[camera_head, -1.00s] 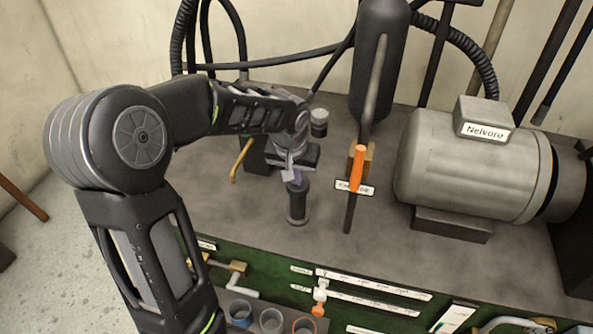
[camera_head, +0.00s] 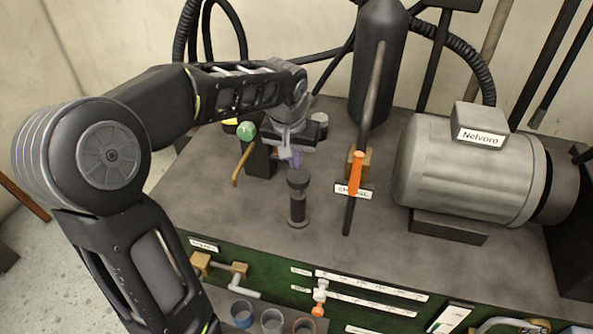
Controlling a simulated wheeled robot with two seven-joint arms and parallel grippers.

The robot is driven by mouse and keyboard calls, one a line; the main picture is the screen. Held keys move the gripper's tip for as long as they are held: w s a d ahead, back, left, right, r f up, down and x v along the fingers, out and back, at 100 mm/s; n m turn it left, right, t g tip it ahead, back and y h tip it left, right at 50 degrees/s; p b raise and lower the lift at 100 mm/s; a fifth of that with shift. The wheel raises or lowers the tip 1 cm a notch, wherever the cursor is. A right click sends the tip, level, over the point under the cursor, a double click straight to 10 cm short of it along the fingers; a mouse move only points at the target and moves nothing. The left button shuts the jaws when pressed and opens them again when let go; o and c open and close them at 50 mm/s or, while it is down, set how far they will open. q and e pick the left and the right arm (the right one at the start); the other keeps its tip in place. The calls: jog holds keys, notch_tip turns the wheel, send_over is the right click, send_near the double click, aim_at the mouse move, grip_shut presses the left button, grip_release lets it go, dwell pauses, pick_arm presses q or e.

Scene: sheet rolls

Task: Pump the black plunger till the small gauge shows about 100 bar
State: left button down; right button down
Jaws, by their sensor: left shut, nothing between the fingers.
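The black plunger (camera_head: 298,202) stands upright on the grey bench top, with a round knob on top of a thinner stem. My left gripper (camera_head: 292,158) points down just above and behind the knob. Its fingers are shut with nothing between them, and a gap seems to show between the fingertips and the knob. A gauge face with a reading cannot be made out. My right gripper is not in view.
An orange-handled lever (camera_head: 356,172) stands right of the plunger, near a tall dark cylinder (camera_head: 380,60). A grey motor (camera_head: 465,165) fills the right side. A brass-coloured handle (camera_head: 242,163) and a green ball (camera_head: 246,131) are left. Coloured cups (camera_head: 271,320) stand below the front edge.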

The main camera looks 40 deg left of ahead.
pick_arm(q)
jog(key=shift+v, duration=2.7)
jog(key=shift+w+a, duration=0.1)
